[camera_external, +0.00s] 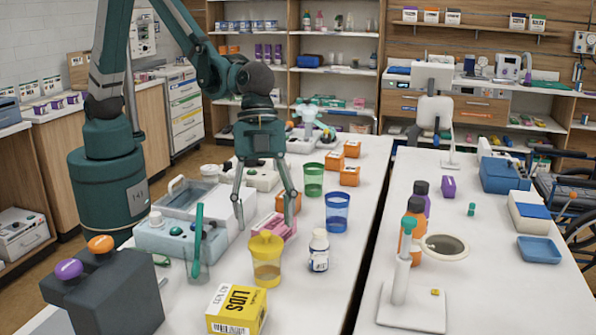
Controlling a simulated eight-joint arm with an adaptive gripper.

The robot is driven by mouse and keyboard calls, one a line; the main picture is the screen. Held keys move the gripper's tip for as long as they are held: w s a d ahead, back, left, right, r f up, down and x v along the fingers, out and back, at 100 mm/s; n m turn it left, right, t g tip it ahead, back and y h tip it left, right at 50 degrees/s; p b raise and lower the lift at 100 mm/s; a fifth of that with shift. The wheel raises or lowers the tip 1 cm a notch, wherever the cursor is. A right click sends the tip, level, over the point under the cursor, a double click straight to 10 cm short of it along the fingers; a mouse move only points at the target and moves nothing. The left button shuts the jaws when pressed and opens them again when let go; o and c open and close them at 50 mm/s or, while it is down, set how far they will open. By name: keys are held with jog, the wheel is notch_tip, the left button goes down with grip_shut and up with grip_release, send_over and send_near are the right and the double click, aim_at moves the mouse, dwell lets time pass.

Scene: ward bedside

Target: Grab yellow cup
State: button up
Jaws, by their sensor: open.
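The yellow cup (267,260) stands upright on the near part of the white table. It is see-through, with a yellow rim. My gripper (264,224) points down with its two long fingers spread apart. It is open and looks empty. Its fingertips appear just behind and above the yellow cup in the picture, near a pink item (276,229). I cannot tell the exact gap between the fingertips and the cup.
A white bottle (319,252) stands just right of the yellow cup, with a blue cup (337,212) and a green cup (313,180) farther back. A yellow box marked LIDS (236,311) lies in front. A glass (197,262) holding a green stick stands left.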

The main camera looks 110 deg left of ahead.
dwell(0.4)
send_over(268, 278)
jog(key=s+a, duration=0.1)
jog(key=a, duration=0.2)
jog(key=shift+s+f, duration=0.1)
jog(key=shift+f, duration=3.05)
jog(key=shift+d, duration=0.1)
jog(key=shift+b+x, duration=0.35)
jog(key=shift+x, duration=2.25)
jog(key=c, duration=1)
